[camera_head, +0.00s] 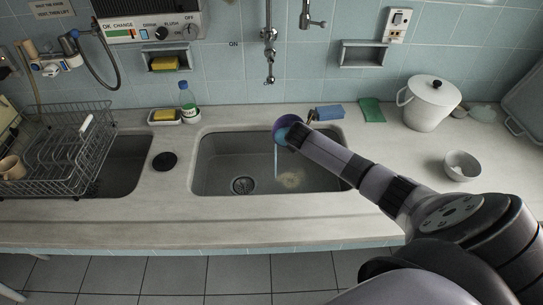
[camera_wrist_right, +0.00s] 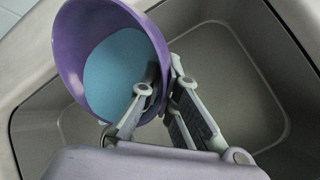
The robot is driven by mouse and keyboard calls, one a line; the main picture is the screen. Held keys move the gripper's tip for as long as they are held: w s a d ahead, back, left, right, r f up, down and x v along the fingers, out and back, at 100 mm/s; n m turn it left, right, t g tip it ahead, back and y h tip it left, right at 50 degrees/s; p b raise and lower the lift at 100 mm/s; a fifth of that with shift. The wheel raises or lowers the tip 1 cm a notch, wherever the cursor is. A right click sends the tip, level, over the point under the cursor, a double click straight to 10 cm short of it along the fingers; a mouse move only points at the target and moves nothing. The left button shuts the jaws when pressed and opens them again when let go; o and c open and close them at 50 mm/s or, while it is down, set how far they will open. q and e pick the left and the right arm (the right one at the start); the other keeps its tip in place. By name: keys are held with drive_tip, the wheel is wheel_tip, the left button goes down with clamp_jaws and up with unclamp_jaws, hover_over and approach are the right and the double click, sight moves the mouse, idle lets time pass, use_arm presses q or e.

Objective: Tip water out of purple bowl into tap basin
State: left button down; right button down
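The purple bowl (camera_head: 279,124) is tilted over the tap basin (camera_head: 222,155). A thin pale-blue stream (camera_head: 276,163) falls from it into the basin, where a light patch (camera_head: 290,179) shows on the floor. In the right wrist view the bowl (camera_wrist_right: 72,45) holds blue water (camera_wrist_right: 115,75). My right gripper (camera_wrist_right: 165,82) is shut on the bowl's rim, one finger inside and one outside. In the head view my right arm hides most of that gripper and part of the bowl. My left gripper is not in view.
A tap (camera_head: 269,55) hangs above the basin's back. A wire dish rack (camera_head: 60,165) stands at the left. A white lidded bin (camera_head: 429,108) and a small white bowl (camera_head: 462,165) stand at the right. A bottle (camera_head: 188,100) stands behind the basin.

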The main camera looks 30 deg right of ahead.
drive_tip(key=shift+a+r+h+b, duration=0.15)
drive_tip(key=shift+a+h+b, duration=0.25)
drive_tip(key=shift+s+a+r+n+t+h+b, duration=0.1)
drive_tip(key=shift+a+r+n+t+h+b, duration=0.25)
drive_tip(key=shift+h+b, duration=0.7)
idle(0.6)
drive_tip(key=shift+a+r+t+h+b, duration=0.2)
drive_tip(key=shift+r+t+h+b, duration=0.2)
drive_tip(key=shift+b, duration=1.7)
drive_tip(key=shift+r+b, duration=0.1)
drive_tip(key=shift+b, duration=0.25)
drive_tip(key=shift+s+a+n+h+b, duration=0.1)
drive_tip(key=shift+n+h+b, duration=0.15)
drive_tip(key=shift+b, duration=0.1)
drive_tip(key=shift+r+b, duration=0.1)
drive_tip(key=shift+b, duration=0.25)
drive_tip(key=shift+r+h+b, duration=0.1)
drive_tip(key=shift+h+b, duration=0.2)
drive_tip(key=shift+b, duration=0.05)
drive_tip(key=shift+s+a+r+n+t+h+b, duration=0.1)
drive_tip(key=shift+a+r+n+t+h+b, duration=0.5)
drive_tip(key=shift+b, duration=2.1)
